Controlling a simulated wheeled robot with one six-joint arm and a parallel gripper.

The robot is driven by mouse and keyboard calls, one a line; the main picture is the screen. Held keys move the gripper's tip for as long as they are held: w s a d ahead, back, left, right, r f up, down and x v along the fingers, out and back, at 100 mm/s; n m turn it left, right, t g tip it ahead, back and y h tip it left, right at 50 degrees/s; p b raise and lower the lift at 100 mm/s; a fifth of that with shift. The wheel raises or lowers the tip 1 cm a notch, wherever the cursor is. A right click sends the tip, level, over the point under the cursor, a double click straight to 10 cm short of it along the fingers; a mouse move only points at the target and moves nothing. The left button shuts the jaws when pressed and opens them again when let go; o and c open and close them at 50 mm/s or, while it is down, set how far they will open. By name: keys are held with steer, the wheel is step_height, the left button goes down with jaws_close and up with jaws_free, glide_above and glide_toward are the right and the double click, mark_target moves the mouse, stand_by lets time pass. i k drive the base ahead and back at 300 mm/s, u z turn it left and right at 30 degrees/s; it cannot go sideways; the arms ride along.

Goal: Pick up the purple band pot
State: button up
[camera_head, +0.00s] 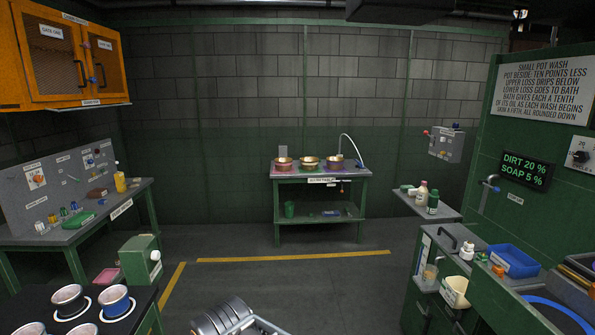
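No pot's band is clearly purple at this size. Three small brass-coloured pots stand in a row on the green back table (322,180): a left one (283,164), a middle one (309,163) and a right one (335,163). Their band colours are too small to tell surely. Two more are cut off by the bottom edge. Grey parts of my arm show at the bottom middle; no gripper fingers can be made out.
Open floor (300,285) with yellow lines lies before the back table. A workbench (85,225) and an orange cabinet (68,62) stand left. A green box (140,258) sits beside the pot table. Counters with a blue tray (513,262) and bottles stand right.

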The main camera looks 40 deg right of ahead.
mark_target(333, 162)
steer(key=z, duration=1.8)
steer(key=i, duration=3.1)
steer(key=u, duration=0.4)
